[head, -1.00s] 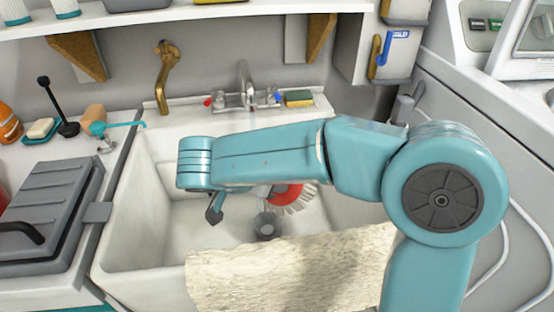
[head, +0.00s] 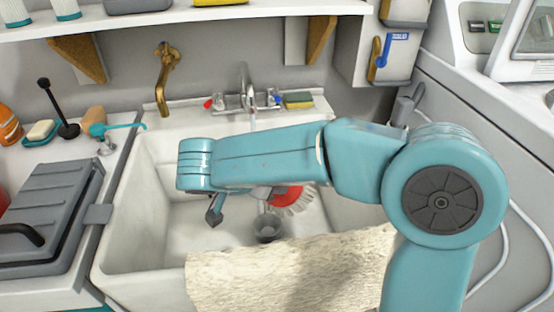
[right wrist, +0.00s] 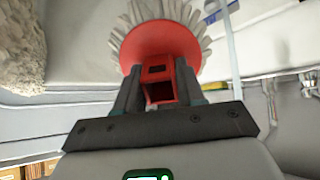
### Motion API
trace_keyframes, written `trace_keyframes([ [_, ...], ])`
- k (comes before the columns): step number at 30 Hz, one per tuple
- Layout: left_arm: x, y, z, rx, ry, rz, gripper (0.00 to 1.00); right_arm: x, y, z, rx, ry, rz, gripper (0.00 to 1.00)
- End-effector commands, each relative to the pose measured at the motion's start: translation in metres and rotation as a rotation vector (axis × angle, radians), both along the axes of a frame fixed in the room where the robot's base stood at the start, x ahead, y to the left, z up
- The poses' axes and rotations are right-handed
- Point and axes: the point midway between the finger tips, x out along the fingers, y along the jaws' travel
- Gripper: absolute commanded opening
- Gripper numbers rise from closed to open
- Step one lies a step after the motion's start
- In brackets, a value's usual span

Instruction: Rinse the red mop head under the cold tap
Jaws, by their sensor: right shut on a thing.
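The red mop head (right wrist: 160,45), a red disc with pale bristles, is in my right gripper (right wrist: 157,88), whose two dark fingers are shut on its red socket. In the head view the red mop head (head: 287,196) shows below my arm, inside the white sink (head: 150,215); the gripper's hold is mostly hidden there. The tap (head: 243,85) has a red knob at left and a blue knob (head: 273,97) at right. A thin water stream (head: 253,120) falls from its spout. In the right wrist view the stream (right wrist: 230,45) passes beside the bristles, apart from the red disc. My left gripper is not in view.
A dark round drain piece (head: 268,228) is on the sink floor. A cream shaggy cloth (head: 290,275) covers the sink's front. A brass spout (head: 164,80) and a sponge (head: 298,100) are at the back. A grey lidded box (head: 45,215) stands left.

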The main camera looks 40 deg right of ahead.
Motion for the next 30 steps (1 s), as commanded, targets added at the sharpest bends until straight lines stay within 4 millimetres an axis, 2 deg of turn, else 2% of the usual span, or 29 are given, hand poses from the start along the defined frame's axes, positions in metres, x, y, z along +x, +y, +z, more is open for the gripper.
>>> trace_keyframes([
  [6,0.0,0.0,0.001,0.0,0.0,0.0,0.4,-0.003,0.002,0.004,-0.001,-0.002,0.0,0.0],
  [21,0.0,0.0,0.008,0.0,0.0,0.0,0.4,-0.035,0.029,0.038,0.0,-0.003,0.001,0.0],
  [30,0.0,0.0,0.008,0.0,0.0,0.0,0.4,-0.039,0.032,0.041,-0.001,-0.001,-0.001,0.0],
])
